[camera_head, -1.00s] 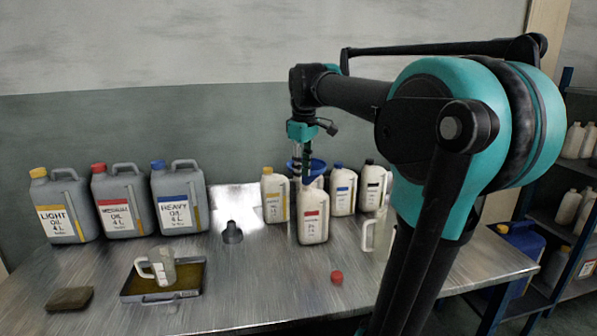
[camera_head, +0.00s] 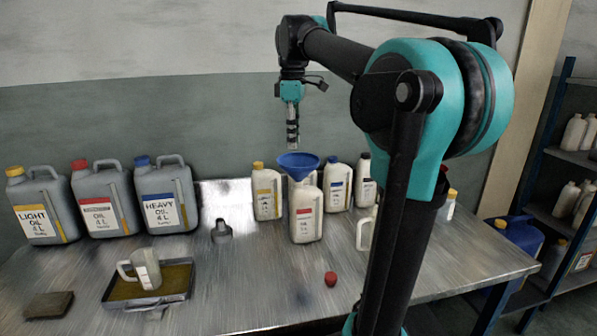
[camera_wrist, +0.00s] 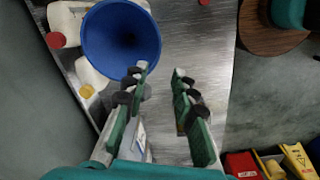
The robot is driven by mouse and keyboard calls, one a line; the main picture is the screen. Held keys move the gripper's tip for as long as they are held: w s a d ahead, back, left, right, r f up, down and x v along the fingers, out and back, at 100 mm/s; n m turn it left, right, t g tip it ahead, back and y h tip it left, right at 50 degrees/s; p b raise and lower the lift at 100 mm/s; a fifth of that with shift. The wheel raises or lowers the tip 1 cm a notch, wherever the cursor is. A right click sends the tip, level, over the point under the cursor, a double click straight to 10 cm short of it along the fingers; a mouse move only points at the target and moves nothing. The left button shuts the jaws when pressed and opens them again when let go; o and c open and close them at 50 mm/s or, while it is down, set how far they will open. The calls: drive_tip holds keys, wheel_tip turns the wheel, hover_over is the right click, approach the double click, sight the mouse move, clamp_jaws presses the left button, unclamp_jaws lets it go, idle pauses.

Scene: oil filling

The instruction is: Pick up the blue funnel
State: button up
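The blue funnel (camera_head: 299,165) sits upright on the mouth of the white bottle with a red label (camera_head: 306,212) on the metal bench. In the wrist view the funnel (camera_wrist: 121,42) shows its wide open bowl at the upper left. My gripper (camera_head: 293,146) hangs above and slightly left of the funnel in the head view, apart from it. In the wrist view my gripper (camera_wrist: 160,72) is open, its two green-padded fingers spread with only the metal bench visible between them. The funnel lies beyond and left of the fingertips there.
Several white bottles, including a yellow-labelled one (camera_head: 267,194) and a blue-labelled one (camera_head: 337,187), stand close around the funnel. A red cap (camera_head: 331,279) lies in front. Large grey oil cans (camera_head: 166,200) stand left, behind a tray (camera_head: 180,286) holding a jug (camera_head: 146,268).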

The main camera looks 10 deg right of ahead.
sight(299, 174)
drive_tip(key=shift+w+f, duration=0.2)
drive_tip(key=shift+f, duration=1.9)
drive_tip(key=shift+w+f, duration=0.2)
drive_tip(key=shift+f, duration=1.9)
clamp_jaws()
